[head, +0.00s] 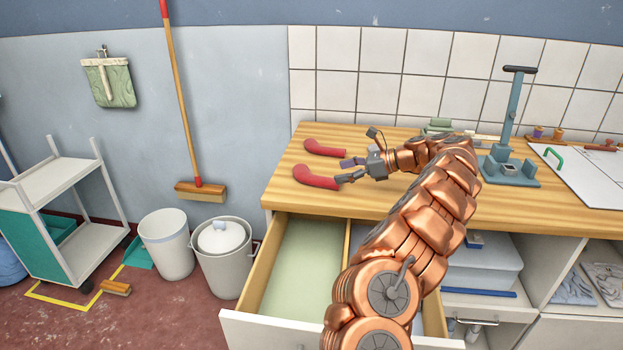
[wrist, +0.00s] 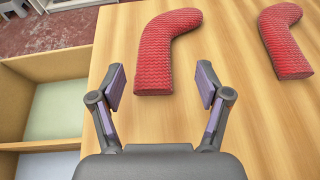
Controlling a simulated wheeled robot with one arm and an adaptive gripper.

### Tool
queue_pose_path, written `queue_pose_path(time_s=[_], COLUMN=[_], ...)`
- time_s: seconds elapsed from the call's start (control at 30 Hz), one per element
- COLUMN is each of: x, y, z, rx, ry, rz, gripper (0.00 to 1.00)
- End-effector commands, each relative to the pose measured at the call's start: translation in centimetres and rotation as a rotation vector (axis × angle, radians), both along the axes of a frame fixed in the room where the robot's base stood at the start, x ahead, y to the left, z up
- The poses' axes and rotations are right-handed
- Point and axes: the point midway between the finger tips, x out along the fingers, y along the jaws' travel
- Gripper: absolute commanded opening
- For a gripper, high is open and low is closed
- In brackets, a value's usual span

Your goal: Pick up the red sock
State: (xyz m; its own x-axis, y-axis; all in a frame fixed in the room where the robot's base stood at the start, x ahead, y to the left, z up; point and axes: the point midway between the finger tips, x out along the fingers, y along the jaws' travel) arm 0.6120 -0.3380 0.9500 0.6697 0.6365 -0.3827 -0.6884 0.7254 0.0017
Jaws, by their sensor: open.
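Two red knitted socks lie flat on the wooden worktop (head: 400,206). The nearer sock (head: 312,178) is just left of my gripper in the head view. In the wrist view this sock (wrist: 162,62) lies ahead of my gripper, with its lower end near the gap between the fingertips. The other sock (head: 325,148) lies farther back, and in the wrist view it is at the upper right (wrist: 285,42). My gripper (head: 350,170) is open and empty, and its fingers (wrist: 160,88) show on both sides of the gap. I cannot tell its exact height above the worktop.
An open drawer (head: 262,268) with a pale green bottom is below the worktop's front edge. A teal press-like stand (head: 510,168) and a white board (head: 585,175) are at the right. Bins (head: 168,245) and a broom (head: 200,190) are at the left.

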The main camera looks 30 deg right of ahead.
Motion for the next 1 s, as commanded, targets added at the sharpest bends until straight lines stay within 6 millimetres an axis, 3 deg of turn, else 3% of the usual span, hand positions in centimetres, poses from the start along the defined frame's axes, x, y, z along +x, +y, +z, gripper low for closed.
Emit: queue_pose_path(time_s=[0.37,0.7,1.0], x=[1.8,4.1,4.4], y=[2.1,5.1,5.4], z=[-0.8,-2.3,-2.6], rx=[0.001,-0.001,-0.001], ry=[-0.002,0.000,-0.001], rz=[0.002,0.001,0.001], gripper=[0.76,0.76,0.75])
